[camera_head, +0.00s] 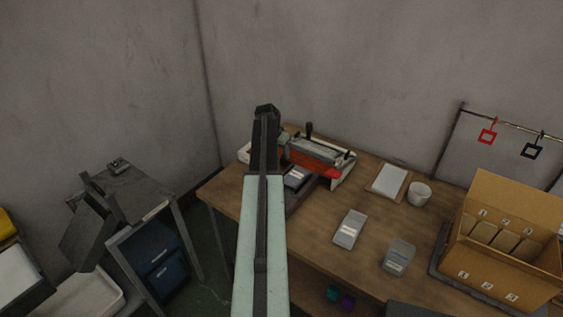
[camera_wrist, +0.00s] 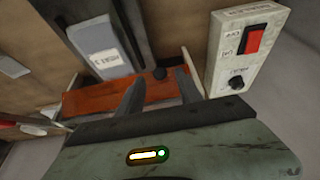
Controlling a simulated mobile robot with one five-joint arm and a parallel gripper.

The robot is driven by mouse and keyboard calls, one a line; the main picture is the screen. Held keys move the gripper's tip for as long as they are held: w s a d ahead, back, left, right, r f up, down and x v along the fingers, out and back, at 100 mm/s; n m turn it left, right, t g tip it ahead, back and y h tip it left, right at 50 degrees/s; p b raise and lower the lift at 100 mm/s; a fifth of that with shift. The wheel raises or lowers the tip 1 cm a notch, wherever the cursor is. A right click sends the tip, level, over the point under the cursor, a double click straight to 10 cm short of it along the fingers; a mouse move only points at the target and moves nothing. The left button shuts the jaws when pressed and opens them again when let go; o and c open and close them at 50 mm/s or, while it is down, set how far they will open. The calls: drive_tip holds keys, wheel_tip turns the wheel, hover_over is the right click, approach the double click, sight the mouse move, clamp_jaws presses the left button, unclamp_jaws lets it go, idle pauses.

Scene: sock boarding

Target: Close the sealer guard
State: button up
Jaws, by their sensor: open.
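The sealer (camera_head: 318,154) stands at the back left of the wooden table, with a grey top bar, a black knob and red-orange parts. In the wrist view the red-orange panel (camera_wrist: 90,100), which looks like its guard, lies just beyond my fingers. In the head view my arm hides the sealer's left part. Whether the guard is raised or down is unclear.
A control box with a red switch (camera_wrist: 254,39) is close right of my fingers. A labelled pouch (camera_wrist: 104,58) lies by the sealer. Two more packs (camera_head: 349,229) (camera_head: 398,257), a white cup (camera_head: 419,193) and a cardboard box (camera_head: 508,243) stand to the right. Walls rise behind.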

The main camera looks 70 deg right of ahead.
drive_tip(key=b+x, duration=0.1)
drive_tip(key=x, duration=0.1)
drive_tip(key=shift+d+f, duration=0.1)
drive_tip(key=shift+f, duration=0.25)
drive_tip(key=shift+r, duration=0.1)
drive_tip(key=shift+c, duration=0.2)
